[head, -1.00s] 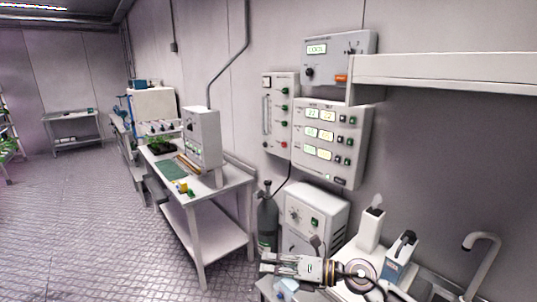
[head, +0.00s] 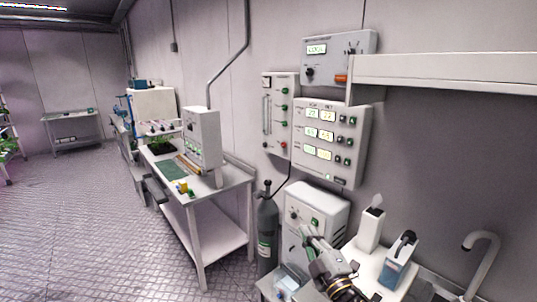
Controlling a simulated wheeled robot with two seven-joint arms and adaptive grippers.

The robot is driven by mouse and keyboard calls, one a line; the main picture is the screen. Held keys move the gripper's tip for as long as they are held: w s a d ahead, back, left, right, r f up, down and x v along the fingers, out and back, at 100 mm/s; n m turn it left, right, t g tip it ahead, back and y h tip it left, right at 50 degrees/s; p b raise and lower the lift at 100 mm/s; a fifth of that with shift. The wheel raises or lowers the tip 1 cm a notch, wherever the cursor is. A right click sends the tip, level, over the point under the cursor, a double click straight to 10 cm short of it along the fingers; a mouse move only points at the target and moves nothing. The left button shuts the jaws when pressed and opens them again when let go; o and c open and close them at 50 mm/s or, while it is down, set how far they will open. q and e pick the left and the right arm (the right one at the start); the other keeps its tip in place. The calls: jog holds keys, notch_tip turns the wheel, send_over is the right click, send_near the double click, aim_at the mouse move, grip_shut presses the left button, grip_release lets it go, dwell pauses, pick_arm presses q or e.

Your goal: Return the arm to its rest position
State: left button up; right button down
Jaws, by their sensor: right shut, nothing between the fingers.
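My right gripper (head: 309,234) is at the lower middle of the head view, shut and empty. Its arm comes in from the bottom edge, and its fingers point up and left. The fingers show in front of the white cabinet (head: 324,208) with a dial; I cannot tell how near they are to it. My left gripper and left arm are out of view.
A grey gas cylinder (head: 267,232) stands left of the cabinet. A white bottle (head: 370,230) and a blue-and-white device (head: 399,262) stand on the counter beside a sink tap (head: 490,245). A white shelf (head: 445,72) juts out above. A workbench (head: 205,193) stands left; floor beyond is open.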

jog(key=s+d+f+m+g+h, duration=0.3)
jog(key=d+f+m+h, duration=0.15)
jog(key=f, duration=0.25)
jog(key=s+d+f+m+g+h, duration=0.3)
jog(key=d+f+m, duration=0.2)
jog(key=f+m, duration=0.15)
jog(key=s+d+f+m+g+y, duration=0.1)
jog(key=s+f+m+g, duration=0.1)
jog(key=s+f+g, duration=0.6)
jog(key=s+d+f+m+g, duration=0.15)
jog(key=s+f, duration=0.35)
jog(key=s, duration=0.6)
jog(key=s+f+g, duration=0.1)
jog(key=s+f, duration=0.1)
jog(key=f, duration=1.5)
jog(key=s+f+g, duration=0.1)
jog(key=s+f, duration=0.1)
jog(key=f, duration=1.5)
jog(key=s+d+f, duration=0.3)
jog(key=s+f, duration=1.5)
jog(key=s, duration=0.3)
jog(key=shift+s+f+g, duration=0.2)
jog(key=shift+f+g, duration=0.1)
jog(key=shift+g, duration=0.05)
